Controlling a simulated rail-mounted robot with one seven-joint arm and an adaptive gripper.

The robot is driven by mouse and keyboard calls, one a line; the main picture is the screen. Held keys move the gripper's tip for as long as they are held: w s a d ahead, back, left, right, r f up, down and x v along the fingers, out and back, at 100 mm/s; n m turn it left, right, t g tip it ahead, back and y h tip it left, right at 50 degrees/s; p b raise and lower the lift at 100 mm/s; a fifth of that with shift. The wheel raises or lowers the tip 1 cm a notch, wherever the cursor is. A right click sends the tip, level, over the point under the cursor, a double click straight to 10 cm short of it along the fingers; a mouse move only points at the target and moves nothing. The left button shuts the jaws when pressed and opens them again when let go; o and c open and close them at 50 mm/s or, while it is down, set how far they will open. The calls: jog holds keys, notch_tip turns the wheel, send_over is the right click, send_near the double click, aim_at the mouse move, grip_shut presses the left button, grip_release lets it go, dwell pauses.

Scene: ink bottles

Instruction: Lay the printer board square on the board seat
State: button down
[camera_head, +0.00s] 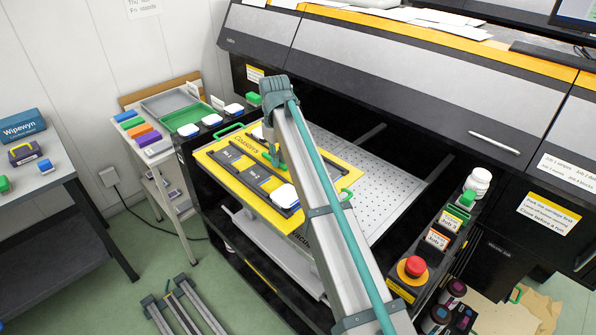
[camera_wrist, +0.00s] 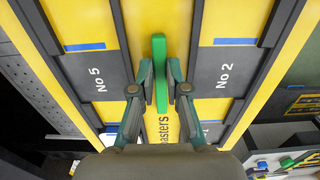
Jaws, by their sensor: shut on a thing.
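The printer board is a yellow plate (camera_head: 210,158) marked "Coasters", with dark rails, numbered grey pads and green loops at its ends. It lies over the left part of a perforated bed (camera_head: 395,185) in the printer opening. I cannot tell whether it rests there or hangs just above. My gripper (camera_head: 271,156) is at the board's middle, partly hidden by my arm. In the wrist view my gripper (camera_wrist: 160,80) is shut on the board's upright green grip (camera_wrist: 160,52), between pads No 5 and No 2. No separate board seat can be made out; the board may cover it.
A white-and-blue block (camera_head: 285,196) sits on the board. A side ledge holds a red stop button (camera_head: 412,267), green-topped boxes and a white bottle (camera_head: 478,182). A cart with trays (camera_head: 170,103) stands left. The printer's lid (camera_head: 390,75) overhangs the back.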

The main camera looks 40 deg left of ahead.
jog(key=w+f, duration=0.1)
jog(key=w, duration=0.1)
jog(key=w+f+p, duration=0.1)
jog(key=w+f, duration=0.1)
jog(key=w+d+f+p, duration=0.1)
jog(key=w+f, duration=0.1)
jog(key=shift+w+d+f, duration=0.15)
jog(key=shift+w+f, duration=0.45)
jog(key=shift+f, duration=0.25)
jog(key=shift+w+f+p, duration=0.1)
jog(key=shift+f+p, duration=0.4)
jog(key=shift+f, duration=1.3)
jog(key=c, duration=1.6)
grip_release()
jog(key=shift+f, duration=0.15)
jog(key=o, duration=0.4)
notch_tip(320, 180, up, 13)
jog(key=b, duration=0.2)
jog(key=shift+d+f+b, duration=0.1)
jog(key=shift+f+b, duration=0.1)
jog(key=shift+b, duration=0.15)
